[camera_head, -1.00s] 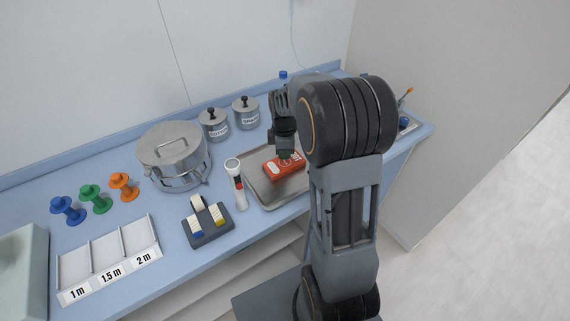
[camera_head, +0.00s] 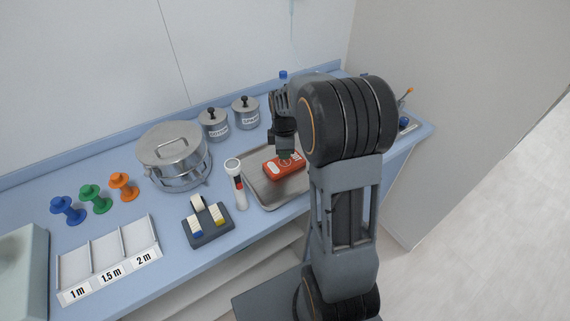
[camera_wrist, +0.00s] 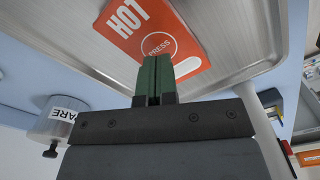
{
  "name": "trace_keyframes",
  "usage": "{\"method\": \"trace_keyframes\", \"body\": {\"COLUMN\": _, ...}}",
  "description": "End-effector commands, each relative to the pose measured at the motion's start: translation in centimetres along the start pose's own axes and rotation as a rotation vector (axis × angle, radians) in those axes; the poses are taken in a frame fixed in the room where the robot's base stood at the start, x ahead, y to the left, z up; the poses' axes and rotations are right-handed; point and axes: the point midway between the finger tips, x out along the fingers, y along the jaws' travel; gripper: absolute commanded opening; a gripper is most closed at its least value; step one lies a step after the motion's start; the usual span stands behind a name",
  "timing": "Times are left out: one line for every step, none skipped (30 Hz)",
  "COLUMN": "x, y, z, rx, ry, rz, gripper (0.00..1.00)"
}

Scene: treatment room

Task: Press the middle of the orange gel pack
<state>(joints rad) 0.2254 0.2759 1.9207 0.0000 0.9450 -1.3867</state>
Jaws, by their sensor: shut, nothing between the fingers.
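The orange gel pack (camera_head: 284,168) lies flat on a metal tray (camera_head: 262,197) on the blue counter. In the wrist view the orange gel pack (camera_wrist: 131,31) shows "HOT" and a white circle marked "PRESS". My gripper (camera_wrist: 155,62) has its green fingertips shut together with nothing between them. The tips reach the lower edge of the circle and hide part of it; whether they touch the pack I cannot tell. In the head view my gripper (camera_head: 284,154) points down over the upper part of the pack.
A torch (camera_head: 239,188) stands just left of the tray. Colored spools (camera_head: 95,198) and a sectioned tray (camera_head: 108,262) are at the far left.

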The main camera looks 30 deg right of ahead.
Motion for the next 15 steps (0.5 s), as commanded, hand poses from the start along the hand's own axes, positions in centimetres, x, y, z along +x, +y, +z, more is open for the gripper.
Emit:
{"method": "trace_keyframes", "body": {"x": 0.02, "y": 0.0, "z": 0.0, "rx": 0.0, "ry": 0.0, "rz": 0.0, "gripper": 0.0}}
{"method": "trace_keyframes", "body": {"x": 0.04, "y": 0.0, "z": 0.0, "rx": 0.0, "ry": 0.0, "rz": 0.0, "gripper": 0.0}}
{"method": "trace_keyframes", "body": {"x": 0.07, "y": 0.0, "z": 0.0, "rx": 0.0, "ry": 0.0, "rz": 0.0, "gripper": 0.0}}
{"method": "trace_keyframes", "body": {"x": 0.1, "y": 0.0, "z": 0.0, "rx": 0.0, "ry": 0.0, "rz": 0.0, "gripper": 0.0}}
{"method": "trace_keyframes", "body": {"x": 0.14, "y": 0.0, "z": 0.0, "rx": 0.0, "ry": 0.0, "rz": 0.0, "gripper": 0.0}}
{"method": "trace_keyframes", "body": {"x": 0.2, "y": 0.0, "z": 0.0, "rx": 0.0, "ry": 0.0, "rz": 0.0, "gripper": 0.0}}
{"method": "trace_keyframes", "body": {"x": 0.25, "y": 0.0, "z": 0.0, "rx": 0.0, "ry": 0.0, "rz": 0.0, "gripper": 0.0}}
{"method": "trace_keyframes", "body": {"x": 0.31, "y": 0.0, "z": 0.0, "rx": 0.0, "ry": 0.0, "rz": 0.0, "gripper": 0.0}}
{"method": "trace_keyframes", "body": {"x": 0.38, "y": 0.0, "z": 0.0, "rx": 0.0, "ry": 0.0, "rz": 0.0, "gripper": 0.0}}
{"method": "trace_keyframes", "body": {"x": 0.45, "y": 0.0, "z": 0.0, "rx": 0.0, "ry": 0.0, "rz": 0.0, "gripper": 0.0}}
{"method": "trace_keyframes", "body": {"x": 0.51, "y": 0.0, "z": 0.0, "rx": 0.0, "ry": 0.0, "rz": 0.0, "gripper": 0.0}}
{"method": "trace_keyframes", "body": {"x": 0.6, "y": 0.0, "z": 0.0, "rx": 0.0, "ry": 0.0, "rz": 0.0, "gripper": 0.0}}
{"method": "trace_keyframes", "body": {"x": 0.66, "y": 0.0, "z": 0.0, "rx": 0.0, "ry": 0.0, "rz": 0.0, "gripper": 0.0}}
{"method": "trace_keyframes", "body": {"x": 0.72, "y": 0.0, "z": 0.0, "rx": 0.0, "ry": 0.0, "rz": 0.0, "gripper": 0.0}}
{"method": "trace_keyframes", "body": {"x": 0.8, "y": 0.0, "z": 0.0, "rx": 0.0, "ry": 0.0, "rz": 0.0, "gripper": 0.0}}
